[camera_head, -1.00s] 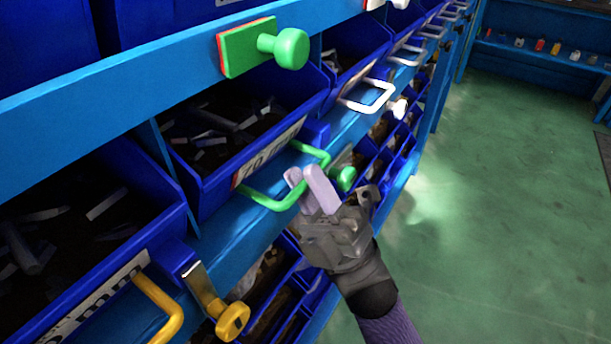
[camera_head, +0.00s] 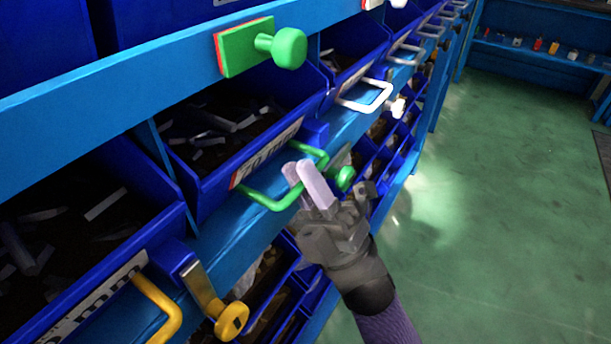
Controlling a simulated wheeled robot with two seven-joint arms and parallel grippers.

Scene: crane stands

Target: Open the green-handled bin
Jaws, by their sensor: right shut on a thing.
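The green-handled bin (camera_head: 205,185) is a blue bin in the rack, holding dark bits and pale sticks. Its green handle (camera_head: 262,200) is a loop that stands out from the front, below a white label. My right gripper (camera_head: 305,178) has its pale fingers at the outer bar of this handle and is shut on it; the fingers hide part of the bar. A green knob (camera_head: 344,178) is just right of the fingers. A green block with a green knob (camera_head: 262,48) is on the rail above the bin. My left gripper is not in view.
A bin with a yellow handle (camera_head: 160,308) and a yellow knob (camera_head: 232,320) is at the lower left. Bins with white handles (camera_head: 368,97) continue to the right. Open green floor (camera_head: 490,220) lies right of the rack. A far shelf (camera_head: 540,52) holds small items.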

